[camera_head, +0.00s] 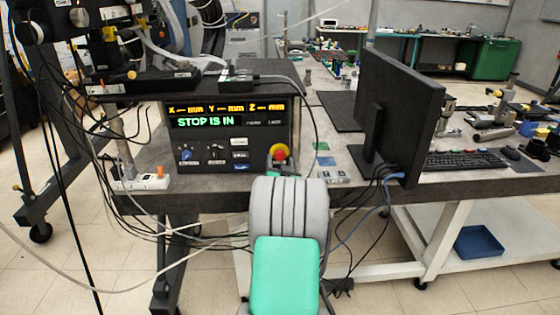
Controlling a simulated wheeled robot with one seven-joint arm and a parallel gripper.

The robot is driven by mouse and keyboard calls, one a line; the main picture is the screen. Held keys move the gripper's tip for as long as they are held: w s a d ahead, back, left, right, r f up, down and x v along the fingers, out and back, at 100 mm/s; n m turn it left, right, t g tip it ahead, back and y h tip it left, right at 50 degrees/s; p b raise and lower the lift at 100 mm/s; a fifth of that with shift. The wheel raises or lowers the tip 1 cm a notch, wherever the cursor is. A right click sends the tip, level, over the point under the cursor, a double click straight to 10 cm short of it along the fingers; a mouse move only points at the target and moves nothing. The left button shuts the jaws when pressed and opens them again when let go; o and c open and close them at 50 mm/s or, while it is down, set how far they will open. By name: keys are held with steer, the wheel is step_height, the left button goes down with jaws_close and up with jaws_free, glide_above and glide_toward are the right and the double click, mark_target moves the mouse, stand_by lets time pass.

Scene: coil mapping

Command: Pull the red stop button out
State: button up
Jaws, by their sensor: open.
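The red stop button (279,152) sits on a yellow base at the lower right of the front face of a black control box (228,140). The box's display (221,115) reads "STOP IS IN" in green, under a yellow line with X, Y and Z. The button is too small in this view to judge its depth by itself. My grey and green arm (287,270) rises from the bottom edge to just below the button.
The box stands on a grey table, with knobs and switches left of the button. A monitor (400,110) and a keyboard (464,160) are to the right. Cables hang beside the box and under the table. A white power strip (140,183) lies at the left.

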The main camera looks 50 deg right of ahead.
steer(key=shift+x, duration=0.85)
steer(key=shift+c, duration=0.3)
jaws_close()
stand_by(0.5)
